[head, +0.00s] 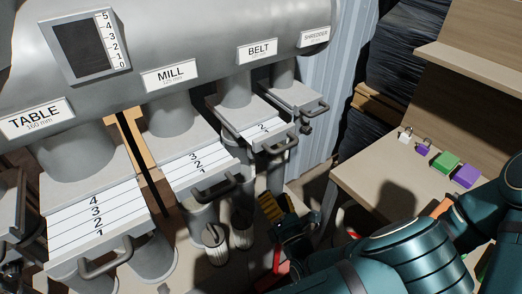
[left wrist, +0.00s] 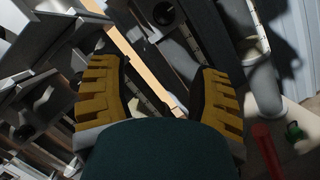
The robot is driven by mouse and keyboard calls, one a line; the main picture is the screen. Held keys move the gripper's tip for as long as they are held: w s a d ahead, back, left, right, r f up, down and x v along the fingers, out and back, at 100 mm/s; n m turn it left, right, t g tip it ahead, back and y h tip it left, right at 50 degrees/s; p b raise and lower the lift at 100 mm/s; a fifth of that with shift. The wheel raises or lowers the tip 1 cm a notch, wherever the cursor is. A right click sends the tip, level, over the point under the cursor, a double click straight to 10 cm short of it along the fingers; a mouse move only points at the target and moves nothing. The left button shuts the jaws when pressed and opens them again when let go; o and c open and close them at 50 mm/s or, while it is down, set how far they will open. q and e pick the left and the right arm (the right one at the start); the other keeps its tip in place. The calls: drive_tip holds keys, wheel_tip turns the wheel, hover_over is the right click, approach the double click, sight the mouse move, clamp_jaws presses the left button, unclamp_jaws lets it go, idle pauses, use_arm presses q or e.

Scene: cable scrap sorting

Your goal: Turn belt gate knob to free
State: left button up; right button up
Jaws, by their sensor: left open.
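The belt gate (head: 262,124) is a pale slide plate with numbered lines and a dark bar handle (head: 280,140), under the BELT label (head: 257,51). I cannot make out for sure which dark round part is its knob. My left gripper (head: 285,220) is low in the head view, below and to the right of the belt gate, and apart from its handle. In the left wrist view its two yellow ridged fingers are spread and empty, with dark pipework beyond them. A dark round knob-like part (left wrist: 164,14) shows at the top there. My right gripper is not seen.
The TABLE (head: 85,215), MILL (head: 195,172) and SHREDDER (head: 292,97) gates stand along the same grey duct (head: 200,35). Two fluted grey caps (head: 215,250) are below the mill gate.

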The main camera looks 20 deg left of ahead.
sight(265, 153)
use_arm(q)
drive_tip(key=shift+m+t+h, duration=0.4)
drive_tip(key=shift+m+t, duration=0.2)
drive_tip(key=shift+t, duration=0.1)
drive_tip(key=x, duration=0.4)
drive_tip(key=d+b+x, duration=0.1)
drive_tip(key=x, duration=0.4)
drive_tip(key=r+b+x, duration=0.1)
drive_tip(key=x, duration=0.4)
drive_tip(key=shift+w+d, duration=0.3)
drive_tip(key=shift+w, duration=0.05)
clamp_jaws()
